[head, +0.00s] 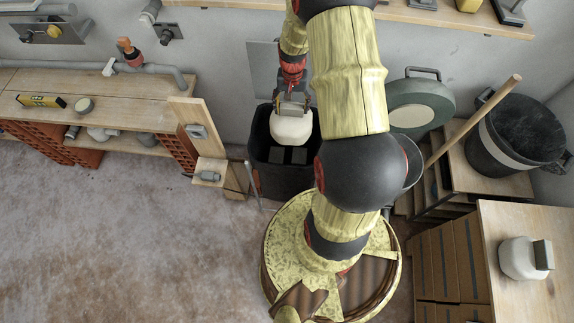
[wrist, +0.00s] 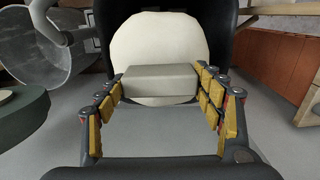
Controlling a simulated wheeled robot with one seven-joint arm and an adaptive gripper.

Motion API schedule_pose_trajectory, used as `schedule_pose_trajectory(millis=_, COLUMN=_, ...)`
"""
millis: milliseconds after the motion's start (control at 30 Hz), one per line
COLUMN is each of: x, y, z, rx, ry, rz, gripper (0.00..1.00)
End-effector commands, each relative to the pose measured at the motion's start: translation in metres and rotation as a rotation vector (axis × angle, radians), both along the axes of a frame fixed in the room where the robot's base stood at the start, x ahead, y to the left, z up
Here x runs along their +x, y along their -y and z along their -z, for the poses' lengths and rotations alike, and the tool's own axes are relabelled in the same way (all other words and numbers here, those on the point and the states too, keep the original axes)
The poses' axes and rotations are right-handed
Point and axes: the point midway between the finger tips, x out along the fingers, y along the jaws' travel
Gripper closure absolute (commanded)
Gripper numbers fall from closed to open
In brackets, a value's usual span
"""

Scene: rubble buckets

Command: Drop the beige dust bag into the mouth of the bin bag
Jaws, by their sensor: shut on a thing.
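The beige dust bag (head: 292,128) is round and pale, with a grey block-shaped top. My gripper (head: 292,98) is shut on that grey top, and the bag hangs below it. In the wrist view the grey top sits between the two yellow-padded fingers of my gripper (wrist: 162,88), with the pale bag (wrist: 160,45) beyond. In the head view the bag appears over the open mouth of the black bin bag (head: 270,182), hiding part of its far side. Dark square shapes show inside. The bag's height above the rim is hard to tell.
A similar pale bag (head: 518,260) with a grey top sits on the wooden table at right. A black bucket (head: 515,135) with a pale band and a round green-grey container (head: 425,97) stand to the right. A wooden bench (head: 125,90) is at left; open floor lies before it.

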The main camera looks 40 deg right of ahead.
Motion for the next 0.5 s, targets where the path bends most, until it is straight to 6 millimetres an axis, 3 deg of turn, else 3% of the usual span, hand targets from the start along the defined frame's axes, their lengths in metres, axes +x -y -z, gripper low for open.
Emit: schedule_pose_trajectory(millis=500, x=0.001, y=0.0, z=0.052, rx=-0.001, ry=0.001, rz=-0.002, gripper=0.93)
